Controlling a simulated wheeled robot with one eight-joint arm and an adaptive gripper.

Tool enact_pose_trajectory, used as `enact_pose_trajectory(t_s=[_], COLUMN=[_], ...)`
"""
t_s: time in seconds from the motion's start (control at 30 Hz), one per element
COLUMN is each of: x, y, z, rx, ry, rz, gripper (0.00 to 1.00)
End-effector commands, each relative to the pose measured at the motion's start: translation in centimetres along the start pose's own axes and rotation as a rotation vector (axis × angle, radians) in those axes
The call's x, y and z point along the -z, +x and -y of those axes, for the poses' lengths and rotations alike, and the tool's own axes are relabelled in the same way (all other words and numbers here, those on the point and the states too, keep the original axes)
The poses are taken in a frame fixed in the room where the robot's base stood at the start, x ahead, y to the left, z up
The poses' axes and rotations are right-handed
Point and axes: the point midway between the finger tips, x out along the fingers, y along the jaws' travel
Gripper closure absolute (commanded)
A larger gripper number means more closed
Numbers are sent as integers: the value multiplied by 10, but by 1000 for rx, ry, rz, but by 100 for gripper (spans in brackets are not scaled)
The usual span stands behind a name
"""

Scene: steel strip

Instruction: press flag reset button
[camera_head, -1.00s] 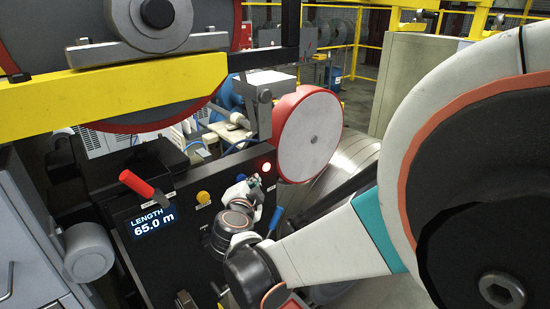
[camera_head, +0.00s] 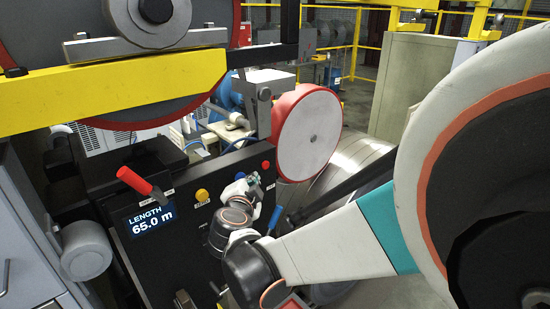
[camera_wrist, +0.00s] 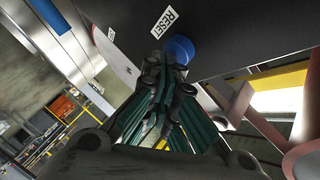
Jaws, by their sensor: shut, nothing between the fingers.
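The blue button (camera_wrist: 180,47) shows in the wrist view on the dark panel, beside a white RESET label (camera_wrist: 165,21). My gripper (camera_head: 252,181) is in front of the panel's right part in the head view. In the wrist view my gripper (camera_wrist: 165,62) has its fingers together and empty, with the tips at the blue button's lower edge. I cannot tell whether they touch it. A red lamp (camera_head: 266,165) above the gripper is dim.
A yellow button (camera_head: 202,195) sits left of my gripper. A display (camera_head: 151,219) reads LENGTH 65.0 m, below a red-handled lever (camera_head: 136,181). A blue-handled lever (camera_head: 275,217) is close on the gripper's right. A red-rimmed white roller (camera_head: 309,137) stands above right.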

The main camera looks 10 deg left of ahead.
Motion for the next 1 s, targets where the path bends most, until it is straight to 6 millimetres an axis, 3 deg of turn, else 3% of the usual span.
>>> enact_pose_trajectory(t_s=[0.27,1.0], x=[1,30], y=[-1,-44], z=[-1,-30], rx=[0,1], ry=[0,0], rz=[0,2], gripper=[100,100])
